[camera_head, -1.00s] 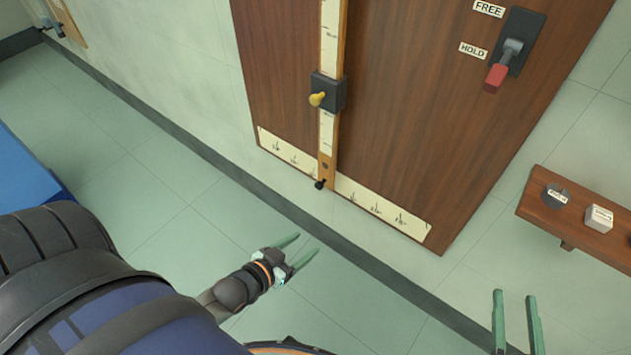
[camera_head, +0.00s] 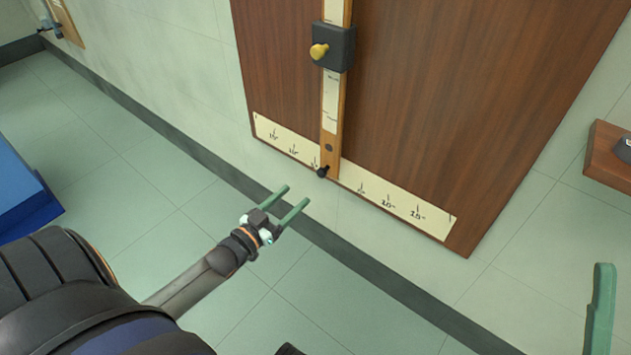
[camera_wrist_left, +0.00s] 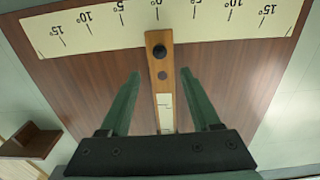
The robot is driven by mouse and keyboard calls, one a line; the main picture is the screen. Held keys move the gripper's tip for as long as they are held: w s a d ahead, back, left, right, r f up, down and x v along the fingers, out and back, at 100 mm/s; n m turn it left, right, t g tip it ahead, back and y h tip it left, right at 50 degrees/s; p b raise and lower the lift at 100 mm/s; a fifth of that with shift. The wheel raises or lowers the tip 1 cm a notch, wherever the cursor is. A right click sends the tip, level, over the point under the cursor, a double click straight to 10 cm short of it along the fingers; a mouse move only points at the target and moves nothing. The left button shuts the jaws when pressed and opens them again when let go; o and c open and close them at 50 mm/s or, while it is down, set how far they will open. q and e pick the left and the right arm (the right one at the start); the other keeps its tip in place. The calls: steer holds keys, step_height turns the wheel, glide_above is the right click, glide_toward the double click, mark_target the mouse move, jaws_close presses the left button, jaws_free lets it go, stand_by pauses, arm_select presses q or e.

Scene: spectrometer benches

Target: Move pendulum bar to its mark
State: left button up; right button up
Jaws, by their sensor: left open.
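The pendulum bar (camera_head: 331,140) is a narrow wooden strip hanging on a brown wall panel. It bears a dark block with a yellow knob (camera_head: 319,51) and has a black peg (camera_head: 323,171) at its lower end. It crosses the cream degree scale (camera_head: 388,203); in the left wrist view the bar (camera_wrist_left: 162,87) ends near the scale's 0 mark. My left gripper (camera_head: 297,195) is open and empty, below and in front of the bar's lower end. In the wrist view its fingers flank the bar with gaps. One finger of my right gripper (camera_head: 600,305) shows at lower right.
A wooden shelf (camera_head: 605,155) sticks out at the right edge. A blue object (camera_head: 22,185) stands at far left. The tiled floor (camera_head: 130,165) between it and the wall is clear.

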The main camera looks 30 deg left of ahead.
mark_target(320, 174)
arm_select(q)
steer(key=w+b, duration=0.1)
steer(key=w, duration=0.2)
steer(key=w+b, duration=0.1)
steer(key=w, duration=0.2)
steer(key=w+b, duration=0.1)
steer(key=w, duration=0.2)
steer(key=shift+w+d, duration=0.2)
steer(key=shift+d, duration=0.2)
jaws_close()
stand_by(0.9)
